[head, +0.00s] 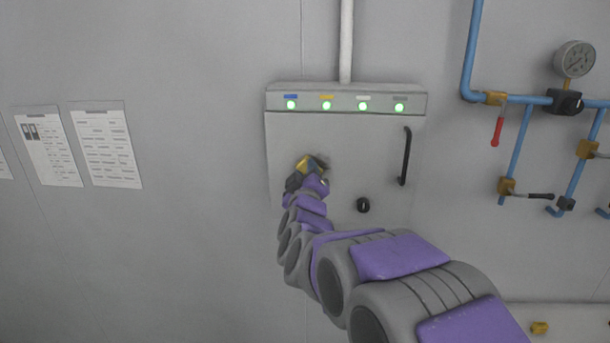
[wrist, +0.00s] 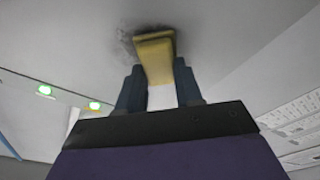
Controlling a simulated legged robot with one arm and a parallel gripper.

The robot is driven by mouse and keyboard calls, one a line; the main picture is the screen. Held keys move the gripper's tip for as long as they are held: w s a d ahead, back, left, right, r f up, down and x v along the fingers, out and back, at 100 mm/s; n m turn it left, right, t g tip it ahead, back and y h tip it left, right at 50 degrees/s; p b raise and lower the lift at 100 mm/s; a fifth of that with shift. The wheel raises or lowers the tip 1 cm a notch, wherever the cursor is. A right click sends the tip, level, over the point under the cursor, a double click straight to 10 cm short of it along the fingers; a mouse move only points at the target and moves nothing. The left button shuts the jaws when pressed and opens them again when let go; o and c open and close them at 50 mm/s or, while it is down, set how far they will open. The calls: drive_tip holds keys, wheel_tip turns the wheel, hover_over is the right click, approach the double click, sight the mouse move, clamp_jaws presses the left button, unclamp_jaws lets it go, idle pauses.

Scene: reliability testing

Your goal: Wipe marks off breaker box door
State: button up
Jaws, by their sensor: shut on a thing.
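The breaker box door (head: 375,145) is a light grey panel on the wall in the head view, with a black handle (head: 405,156) at its right and a black knob (head: 363,205) low down. My gripper (head: 307,172) is in front of the door's left part. In the wrist view my gripper (wrist: 160,85) is shut on a yellow sponge-like block (wrist: 155,55). The block's far end is at the door surface (wrist: 215,30); it looks to touch it. A dark smudge (wrist: 125,37) shows on the door around the block's tip. My gripper hides part of the door in the head view.
Green lights (head: 327,105) line the box's top strip, and a pipe (head: 346,40) rises above. Blue pipes (head: 515,150) with valves and a gauge (head: 575,59) are at the right. Paper sheets (head: 106,145) hang on the left wall. The wall between sheets and box is clear.

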drive_tip(key=shift+w+a+f, duration=0.1)
drive_tip(key=shift+w+a, duration=0.05)
drive_tip(key=shift+a, duration=0.75)
drive_tip(key=shift+w+a+f, duration=0.1)
drive_tip(key=shift+w+a, duration=0.05)
drive_tip(key=shift+a, duration=0.75)
drive_tip(key=d+b, duration=0.2)
drive_tip(key=d, duration=0.3)
drive_tip(key=d+b, duration=0.2)
drive_tip(key=d, duration=0.3)
drive_tip(key=shift+s+d+r, duration=0.15)
drive_tip(key=shift+s+d, duration=0.05)
drive_tip(key=shift+d, duration=0.05)
drive_tip(key=shift+w+a+p, duration=0.1)
drive_tip(key=shift+a+p, duration=0.6)
drive_tip(key=shift+a, duration=1.15)
drive_tip(key=shift+a+p, duration=0.45)
drive_tip(key=shift+p, duration=0.15)
